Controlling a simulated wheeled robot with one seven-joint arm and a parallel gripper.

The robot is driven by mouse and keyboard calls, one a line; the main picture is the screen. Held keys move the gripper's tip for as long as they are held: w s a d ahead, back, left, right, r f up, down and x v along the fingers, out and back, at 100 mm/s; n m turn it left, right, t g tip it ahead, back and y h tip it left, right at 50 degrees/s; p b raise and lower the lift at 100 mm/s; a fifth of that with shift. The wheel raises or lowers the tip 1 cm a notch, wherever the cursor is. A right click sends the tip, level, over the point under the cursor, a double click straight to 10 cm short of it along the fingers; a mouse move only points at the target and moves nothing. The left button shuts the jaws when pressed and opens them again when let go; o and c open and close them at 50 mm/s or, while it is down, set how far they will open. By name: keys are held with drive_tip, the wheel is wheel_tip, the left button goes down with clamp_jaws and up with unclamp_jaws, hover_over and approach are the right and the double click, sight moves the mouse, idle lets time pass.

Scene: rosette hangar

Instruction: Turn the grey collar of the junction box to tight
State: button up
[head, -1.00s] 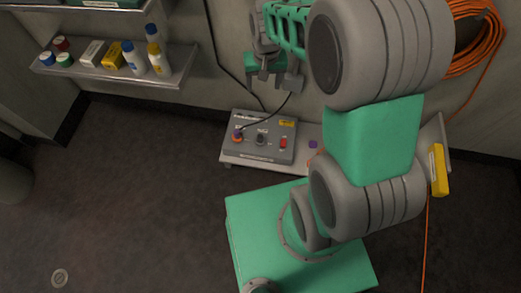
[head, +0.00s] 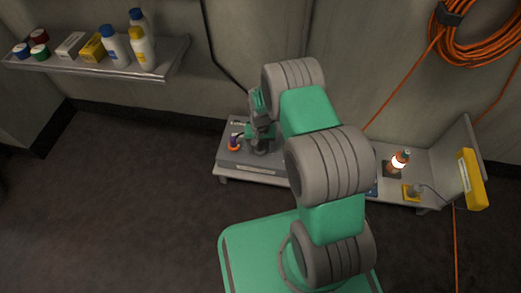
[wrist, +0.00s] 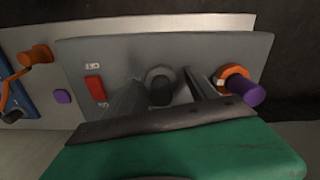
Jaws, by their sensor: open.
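The junction box (head: 232,157) is a grey box on a low bench at the wall. In the wrist view its face (wrist: 120,54) shows a grey collar (wrist: 159,80) around a dark socket in the middle. My gripper (wrist: 164,82) is open, with one finger on each side of the grey collar; I cannot tell whether they touch it. In the head view my gripper (head: 262,141) is over the box and hides the collar. An orange collar with a purple plug (wrist: 238,85) is right of the grey collar. A red switch (wrist: 94,89) is to its left.
The bench (head: 427,197) runs right, with a lit orange lamp (head: 398,162) and a small yellow block (head: 411,192). A wall shelf (head: 100,66) with bottles and boxes is at the left. An orange cable coil (head: 470,35) hangs at the upper right. The left floor is clear.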

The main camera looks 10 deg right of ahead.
drive_tip(key=c, duration=1.4)
